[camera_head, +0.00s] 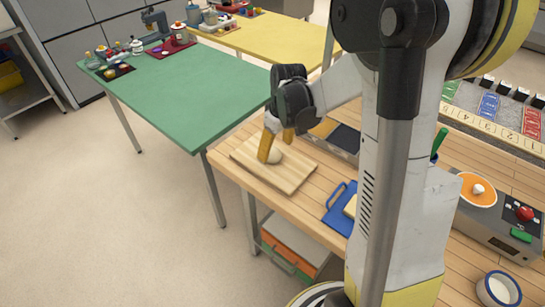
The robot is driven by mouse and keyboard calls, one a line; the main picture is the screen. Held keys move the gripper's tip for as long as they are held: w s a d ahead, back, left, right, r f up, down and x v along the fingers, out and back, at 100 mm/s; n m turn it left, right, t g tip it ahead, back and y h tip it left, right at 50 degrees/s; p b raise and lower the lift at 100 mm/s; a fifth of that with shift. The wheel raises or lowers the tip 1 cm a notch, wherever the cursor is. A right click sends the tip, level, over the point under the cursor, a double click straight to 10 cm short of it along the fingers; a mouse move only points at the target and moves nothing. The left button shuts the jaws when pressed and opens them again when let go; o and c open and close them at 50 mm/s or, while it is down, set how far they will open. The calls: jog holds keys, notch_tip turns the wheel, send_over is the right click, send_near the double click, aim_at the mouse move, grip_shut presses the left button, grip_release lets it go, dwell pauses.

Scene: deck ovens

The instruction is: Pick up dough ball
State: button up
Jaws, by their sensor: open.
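The dough ball (275,156) is pale and round. It rests on a light wooden board (291,180) on the wooden worktable. My gripper (276,145) points down over the board with its yellow fingers apart. One finger is at the ball's left side and partly covers it; the other is behind it to the right. I cannot tell whether either finger touches the ball.
A dark-topped box (344,138) stands just right of the board. A blue tray (340,208) lies nearer, partly behind my arm. A scale (479,190) with an orange pan is at the right. A green table (185,95) beyond has a mostly clear top.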

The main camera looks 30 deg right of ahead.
aim_at(272, 155)
jog(key=f, duration=0.1)
jog(key=w+f+b, duration=0.1)
jog(key=f, duration=0.1)
jog(key=shift+w+a+f, duration=0.15)
jog(key=shift+w+f, duration=0.1)
jog(key=shift+f, duration=0.15)
jog(key=shift+r, duration=0.1)
jog(key=c, duration=1.3)
jog(key=shift+r, duration=0.1)
